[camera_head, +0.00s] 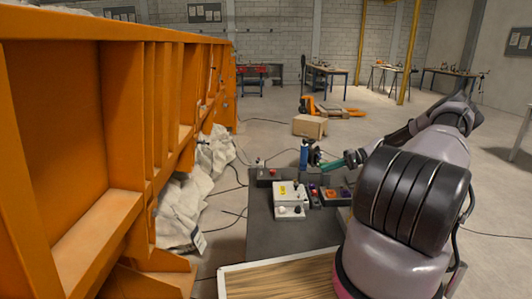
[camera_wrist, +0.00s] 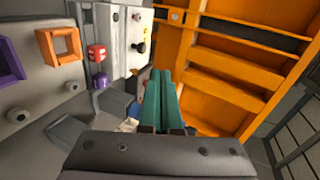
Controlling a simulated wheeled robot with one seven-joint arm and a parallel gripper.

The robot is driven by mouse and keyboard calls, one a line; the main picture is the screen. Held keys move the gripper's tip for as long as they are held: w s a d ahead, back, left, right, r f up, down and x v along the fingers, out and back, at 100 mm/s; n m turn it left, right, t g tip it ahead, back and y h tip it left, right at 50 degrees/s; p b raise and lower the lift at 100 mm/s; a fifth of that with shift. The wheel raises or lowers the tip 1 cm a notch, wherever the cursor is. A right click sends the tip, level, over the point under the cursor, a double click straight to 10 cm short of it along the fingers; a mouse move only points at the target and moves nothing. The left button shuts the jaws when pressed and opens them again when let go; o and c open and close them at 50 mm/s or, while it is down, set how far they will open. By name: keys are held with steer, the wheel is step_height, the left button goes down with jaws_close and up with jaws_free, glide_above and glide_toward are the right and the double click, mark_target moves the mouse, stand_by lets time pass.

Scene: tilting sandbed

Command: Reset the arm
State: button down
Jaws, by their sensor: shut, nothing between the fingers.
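My gripper (camera_head: 326,165) has teal fingers and hangs over the far part of the dark table, at the end of my arm on the right of the head view. In the wrist view its two fingers (camera_wrist: 162,78) lie side by side, shut, with nothing held between them. My arm reaches up from the lower right, bends, and comes back toward the table. A white control box (camera_head: 291,193) with a yellow label stands below and left of the gripper. A blue cylinder (camera_head: 304,153) is close to the fingertips; I cannot tell whether they touch.
A large orange steel frame (camera_head: 120,120) fills the left side, with pale sheeting (camera_head: 200,180) along it. Grey boxes with knobs, an orange square (camera_wrist: 58,46) and a purple square (camera_wrist: 8,62) crowd the table. A cardboard box (camera_head: 310,126) sits on the open floor beyond.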

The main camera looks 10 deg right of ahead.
steer(key=s+a+r+g+h, duration=0.1)
steer(key=s+a+r+h, duration=0.2)
steer(key=a+r, duration=0.45)
steer(key=s+a+r+g+h, duration=0.1)
steer(key=s+a+r+h, duration=0.25)
steer(key=r, duration=0.75)
steer(key=s+a+r+h, duration=0.3)
steer(key=a+r, duration=0.3)
steer(key=r, duration=0.3)
steer(key=s+a+r+m+t, duration=0.1)
steer(key=s+r, duration=0.3)
steer(key=s, duration=0.4)
steer(key=s+a+r+t+h, duration=0.1)
steer(key=s+a+r+t, duration=0.1)
steer(key=s+r, duration=0.3)
steer(key=s+a+r+m+t+h, duration=0.1)
steer(key=s+a+r+t, duration=0.1)
steer(key=s, duration=1)
steer(key=shift+a+r+m+t, duration=0.35)
steer(key=shift+r+t, duration=0.35)
steer(key=shift+r, duration=0.65)
